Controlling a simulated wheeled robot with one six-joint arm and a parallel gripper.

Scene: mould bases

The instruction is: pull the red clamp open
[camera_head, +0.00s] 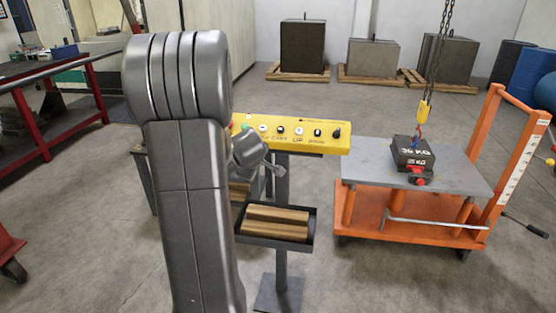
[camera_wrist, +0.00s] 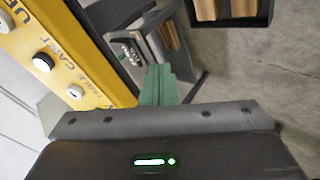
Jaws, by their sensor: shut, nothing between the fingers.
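The red clamp (camera_head: 416,174) is a small red part at the front of a dark block (camera_head: 411,153) marked 35 KG. The block sits on the grey top of the orange lift cart (camera_head: 462,187), at the right in the head view. My gripper (camera_wrist: 158,72) shows in the wrist view as green fingers, shut and empty. It is beside the yellow control panel (camera_wrist: 62,60), well left of the cart. In the head view my arm hides much of the area around it. The clamp is not in the wrist view.
The yellow panel (camera_head: 300,134) stands on a post between my arm and the cart. A dark tray (camera_head: 312,232) with wooden pieces is below it. A chain with a yellow hook block (camera_head: 424,110) hangs over the block. Open floor lies in front of the cart.

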